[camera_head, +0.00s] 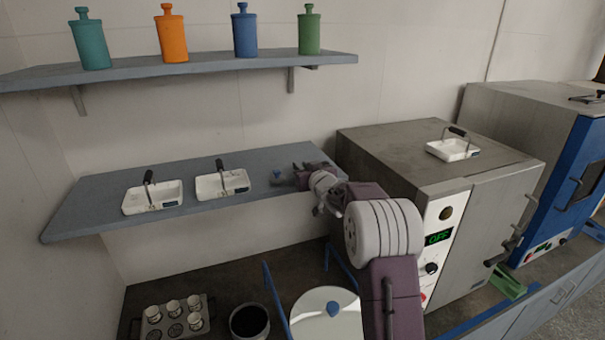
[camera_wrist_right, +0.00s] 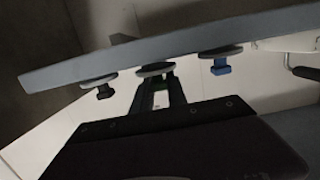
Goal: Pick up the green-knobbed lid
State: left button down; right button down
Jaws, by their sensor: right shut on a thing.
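My right gripper (camera_head: 301,172) reaches the right end of the lower grey shelf. In the right wrist view the fingers (camera_wrist_right: 159,94) are closed on a green knob (camera_wrist_right: 158,86), mostly covered by them. The thin grey disc of this green-knobbed lid (camera_wrist_right: 155,70) lies along the shelf surface; I cannot tell whether it touches it. In the head view the lid is hidden by the gripper. A blue-knobbed lid (camera_wrist_right: 220,68) and a dark-knobbed lid (camera_wrist_right: 103,92) stand on either side, apart from the fingers. The blue-knobbed one (camera_head: 277,175) also shows in the head view.
The lower shelf (camera_head: 90,210) holds two white trays (camera_head: 152,198) (camera_head: 222,185) with black handles. A grey oven (camera_head: 440,170) stands close right of my arm. Coloured bottles (camera_head: 172,38) stand on the upper shelf. Below are a cup rack (camera_head: 172,322), a black pot (camera_head: 249,322) and a round pale disc (camera_head: 310,320).

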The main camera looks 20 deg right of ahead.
jog(key=shift+w+r, duration=0.1)
jog(key=shift+w, duration=0.05)
notch_tip(320, 180, up, 10)
jog(key=p, duration=0.4)
